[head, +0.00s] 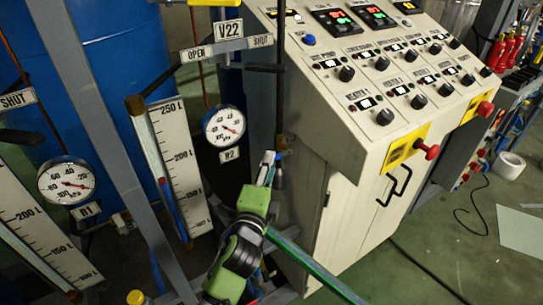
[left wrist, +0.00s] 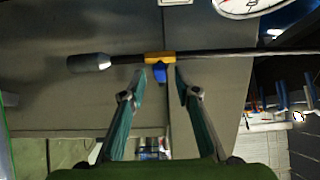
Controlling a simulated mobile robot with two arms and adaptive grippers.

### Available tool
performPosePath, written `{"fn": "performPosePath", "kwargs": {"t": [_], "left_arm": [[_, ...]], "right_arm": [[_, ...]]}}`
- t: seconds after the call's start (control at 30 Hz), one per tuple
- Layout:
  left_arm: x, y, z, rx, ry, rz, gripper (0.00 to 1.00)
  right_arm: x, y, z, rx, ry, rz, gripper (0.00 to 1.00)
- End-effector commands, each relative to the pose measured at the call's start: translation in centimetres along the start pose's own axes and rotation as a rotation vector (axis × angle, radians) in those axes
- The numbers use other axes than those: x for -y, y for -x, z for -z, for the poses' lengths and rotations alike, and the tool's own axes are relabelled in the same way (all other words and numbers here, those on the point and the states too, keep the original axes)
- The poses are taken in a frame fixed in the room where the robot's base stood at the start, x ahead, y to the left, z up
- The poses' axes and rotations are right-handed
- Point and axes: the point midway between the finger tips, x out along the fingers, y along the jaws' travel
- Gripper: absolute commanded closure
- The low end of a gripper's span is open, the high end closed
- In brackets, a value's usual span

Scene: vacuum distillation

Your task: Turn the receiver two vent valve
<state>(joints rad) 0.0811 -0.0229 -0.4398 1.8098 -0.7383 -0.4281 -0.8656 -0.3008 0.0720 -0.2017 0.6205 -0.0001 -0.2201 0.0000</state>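My left gripper (head: 266,168) is in the middle of the head view, beside a thin upright pipe. A small valve with a yellow-orange body (left wrist: 160,58) and a short blue handle (left wrist: 160,73) sits on this pipe in the left wrist view. The valve body also shows in the head view (head: 284,143). The left gripper (left wrist: 160,83) is open, with its fingertips to either side of the blue handle; I cannot tell whether they touch it. No label for this valve is readable. My right gripper is not in view.
A sign V22 (head: 229,30), with OPEN and SHUT plates, stands above the R2 gauge (head: 224,126). A grey cylinder (left wrist: 88,63) ends the thin pipe. The control cabinet (head: 345,160) stands close at the right. A scaled sight tube (head: 178,165) is at the left.

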Motion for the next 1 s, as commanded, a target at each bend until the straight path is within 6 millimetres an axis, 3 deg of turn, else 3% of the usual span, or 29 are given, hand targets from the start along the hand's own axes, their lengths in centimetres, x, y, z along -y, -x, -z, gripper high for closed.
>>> {"fn": "performPosePath", "kwargs": {"t": [0.23, 0.6, 0.73, 1.0], "left_arm": [[0.0, -3.0, 0.0, 0.000, 0.000, 0.000, 0.71], [-0.1, -3.5, 0.0, 0.000, 0.000, -0.001, 0.71], [-0.1, -3.5, 0.0, 0.000, 0.000, -0.001, 1.00], [0.1, -3.5, 0.0, 0.000, -0.003, -0.004, 1.00]], "right_arm": [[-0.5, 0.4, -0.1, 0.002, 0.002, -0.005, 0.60], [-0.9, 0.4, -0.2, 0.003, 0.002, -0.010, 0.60], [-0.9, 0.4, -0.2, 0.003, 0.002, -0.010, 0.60], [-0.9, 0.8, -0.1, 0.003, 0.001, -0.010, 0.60]]}}
